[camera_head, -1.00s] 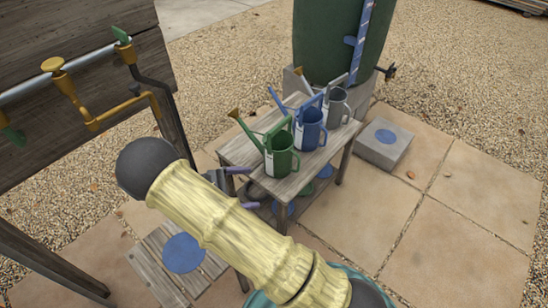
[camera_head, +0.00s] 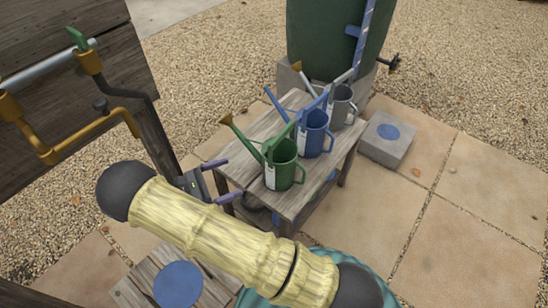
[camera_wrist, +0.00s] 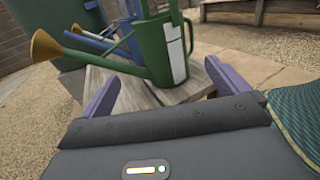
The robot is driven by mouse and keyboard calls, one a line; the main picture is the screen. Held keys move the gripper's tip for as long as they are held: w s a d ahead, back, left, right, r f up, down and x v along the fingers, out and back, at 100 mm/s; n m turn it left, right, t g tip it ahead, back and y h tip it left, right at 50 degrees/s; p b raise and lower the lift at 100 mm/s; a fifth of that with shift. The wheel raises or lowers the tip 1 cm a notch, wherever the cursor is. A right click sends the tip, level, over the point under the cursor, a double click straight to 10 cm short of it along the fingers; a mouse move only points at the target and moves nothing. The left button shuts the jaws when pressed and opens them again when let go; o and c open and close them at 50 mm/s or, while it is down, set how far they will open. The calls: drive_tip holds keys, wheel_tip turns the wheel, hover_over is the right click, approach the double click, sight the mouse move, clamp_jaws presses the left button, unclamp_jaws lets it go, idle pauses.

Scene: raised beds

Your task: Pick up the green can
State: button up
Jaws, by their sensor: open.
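The green can (camera_head: 281,166) is a watering can with a white label and an orange rose on its long spout. It stands upright at the near end of the wooden table, its spout pointing to the upper left. It also shows in the wrist view (camera_wrist: 163,50), just beyond my fingertips. My gripper (camera_head: 219,180) is open, its two purple fingers apart at the table's near left edge. In the wrist view my gripper (camera_wrist: 160,88) has nothing between its fingers, and the can stands ahead of the gap between them, apart from both.
A blue watering can (camera_head: 313,134) and a grey one (camera_head: 342,107) stand behind the green can on the wooden table (camera_head: 245,170). A concrete block (camera_head: 384,150) with a blue disc is to the right. Pipework (camera_head: 85,135) is at left. Paving at right is clear.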

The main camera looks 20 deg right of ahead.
sight(264, 166)
drive_tip(key=d+b, duration=0.1)
drive_tip(key=d, duration=0.3)
drive_tip(key=w+d+b, duration=0.1)
drive_tip(key=d, duration=0.2)
drive_tip(key=d+b, duration=0.2)
drive_tip(key=d, duration=0.2)
drive_tip(key=shift+w+d, duration=0.25)
drive_tip(key=shift+d, duration=0.05)
drive_tip(key=shift+d, duration=0.1)
drive_tip(key=shift+d+f+b, duration=0.1)
drive_tip(key=shift+d+b, duration=0.2)
drive_tip(key=shift+b, duration=0.05)
drive_tip(key=d+b, duration=0.1)
drive_tip(key=d, duration=0.1)
drive_tip(key=w+d+b, duration=0.1)
drive_tip(key=d, duration=0.1)
drive_tip(key=shift+d, duration=0.15)
drive_tip(key=shift+r, duration=0.2)
drive_tip(key=shift+c, duration=0.4)
